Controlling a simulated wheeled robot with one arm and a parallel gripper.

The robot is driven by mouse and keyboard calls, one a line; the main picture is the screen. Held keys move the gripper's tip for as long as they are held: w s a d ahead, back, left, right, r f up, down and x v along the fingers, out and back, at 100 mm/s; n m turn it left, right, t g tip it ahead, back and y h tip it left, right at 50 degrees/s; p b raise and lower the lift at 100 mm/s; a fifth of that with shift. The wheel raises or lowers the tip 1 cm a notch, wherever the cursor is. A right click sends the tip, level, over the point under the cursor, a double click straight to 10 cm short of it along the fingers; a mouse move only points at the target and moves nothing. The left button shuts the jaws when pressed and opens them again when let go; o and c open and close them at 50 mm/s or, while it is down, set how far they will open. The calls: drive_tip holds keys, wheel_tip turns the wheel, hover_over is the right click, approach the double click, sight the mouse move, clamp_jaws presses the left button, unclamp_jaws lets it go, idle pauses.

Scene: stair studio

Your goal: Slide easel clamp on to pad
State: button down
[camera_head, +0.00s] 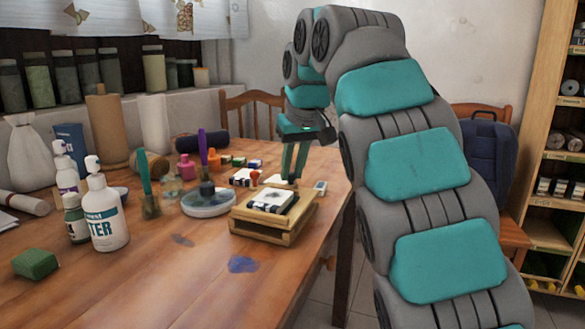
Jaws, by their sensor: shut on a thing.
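My gripper (293,177) points down over the far right part of the table, with its two teal fingers close together. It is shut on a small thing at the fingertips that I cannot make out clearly. A low wooden stand (264,226) is just in front of the gripper, nearer the camera. A black-and-white block, perhaps the pad (271,201), lies on top of the stand. A pale flat piece (275,181) lies right beside the fingertips on the left. I cannot tell which thing is the easel clamp.
A small white item (320,186) lies right of the fingertips near the table edge. The front of the wooden table (165,285) is clear.

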idle(0.3)
drive_tip(key=shift+s+a, duration=0.35)
drive_tip(key=shift+s, duration=0.5)
drive_tip(key=shift+f, duration=0.1)
drive_tip(key=c, duration=0.8)
unclamp_jaws()
drive_tip(key=shift+o, duration=0.2)
drive_tip(key=shift+r, duration=0.2)
drive_tip(key=p+v, duration=0.3)
drive_tip(key=v, duration=0.4)
drive_tip(key=shift+r+p, duration=0.3)
drive_tip(key=shift+p, duration=0.05)
